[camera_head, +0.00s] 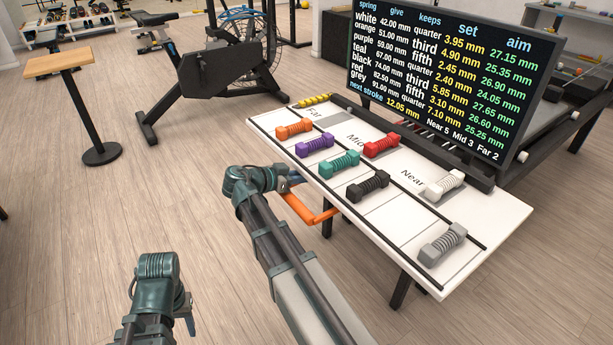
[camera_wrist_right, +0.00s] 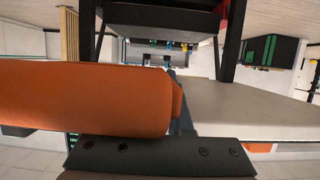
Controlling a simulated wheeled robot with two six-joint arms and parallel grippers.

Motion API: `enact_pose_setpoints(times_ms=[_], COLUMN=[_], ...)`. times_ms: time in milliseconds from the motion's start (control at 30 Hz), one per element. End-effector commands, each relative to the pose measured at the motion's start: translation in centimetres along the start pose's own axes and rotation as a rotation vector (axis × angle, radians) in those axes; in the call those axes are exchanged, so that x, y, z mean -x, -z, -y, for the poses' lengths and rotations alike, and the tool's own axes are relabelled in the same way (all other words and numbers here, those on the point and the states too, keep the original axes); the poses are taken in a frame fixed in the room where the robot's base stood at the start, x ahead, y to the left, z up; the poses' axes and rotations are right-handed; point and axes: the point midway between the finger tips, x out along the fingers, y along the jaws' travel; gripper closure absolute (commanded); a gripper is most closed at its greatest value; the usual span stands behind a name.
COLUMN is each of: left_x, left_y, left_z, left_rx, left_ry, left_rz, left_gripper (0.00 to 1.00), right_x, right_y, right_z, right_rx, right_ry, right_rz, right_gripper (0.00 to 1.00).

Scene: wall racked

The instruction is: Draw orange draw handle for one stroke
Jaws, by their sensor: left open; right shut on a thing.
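The orange draw handle (camera_head: 311,214) sticks out from the near side of the white table (camera_head: 372,228). My right gripper (camera_head: 288,184) is at the handle's left end, its fingers mostly hidden in the head view. In the right wrist view the orange grip (camera_wrist_right: 85,98) fills the left, against a dark finger (camera_wrist_right: 160,157); the gripper is shut on it. My left gripper (camera_head: 186,314) is open and empty over the floor at lower left, far from the handle. A board (camera_head: 455,75) lists springs and reads "next stroke 12.05 mm" and "Near 5 Mid 3 Far 2".
Orange (camera_head: 294,129), purple (camera_head: 315,144), teal (camera_head: 339,164), black (camera_head: 367,186) and grey (camera_head: 442,243) springs lie along the table's near side. Red (camera_head: 381,145) and white (camera_head: 443,185) ones lie behind, by "Mid" and "Near". A wooden-topped stand (camera_head: 58,64) and exercise bike (camera_head: 205,72) stand left. Floor between is clear.

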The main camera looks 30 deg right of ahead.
Motion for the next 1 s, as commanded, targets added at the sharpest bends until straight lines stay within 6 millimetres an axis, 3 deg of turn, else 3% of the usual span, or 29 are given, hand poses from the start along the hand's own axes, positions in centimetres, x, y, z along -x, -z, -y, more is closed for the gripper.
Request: enact_pose_setpoints(times_ms=[533, 1000], left_x=[0.0, 0.0], left_y=[0.0, 0.0], left_z=[0.0, 0.0], left_rx=[0.0, 0.0], left_ry=[0.0, 0.0], left_rz=[0.0, 0.0], left_gripper=[0.5, 0.5], right_x=[0.2, 2.8], right_y=[-0.1, -1.1], right_z=[0.0, 0.0], right_rx=[0.0, 0.001], right_ry=[0.001, 0.002], right_rz=[0.0, 0.001], right_gripper=[1.0, 1.0])
